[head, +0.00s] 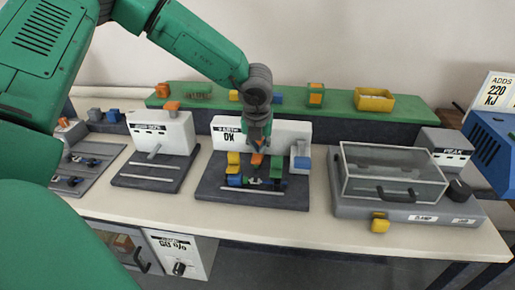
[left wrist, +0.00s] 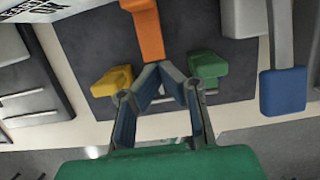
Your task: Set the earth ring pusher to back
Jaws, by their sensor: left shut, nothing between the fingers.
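My left gripper (head: 257,146) is over the middle station, pointing down, its fingertips together and empty. The left wrist view also shows the closed gripper (left wrist: 166,72). An orange piece (left wrist: 146,28) lies just beyond the fingertips, with a yellow piece (left wrist: 110,82) on one side and a green piece (left wrist: 207,68) on the other. A blue-ended lever (left wrist: 283,90) is farther right. I cannot tell which of these is the earth ring pusher, as no label on them is readable. Contact between fingertips and pieces is unclear. My right gripper is out of view.
The middle station's dark base (head: 240,201) stands on a pale bench. A clear-lidded box (head: 393,172) is to the right and a white-backed station (head: 162,131) to the left. A green shelf (head: 345,105) with small parts runs behind.

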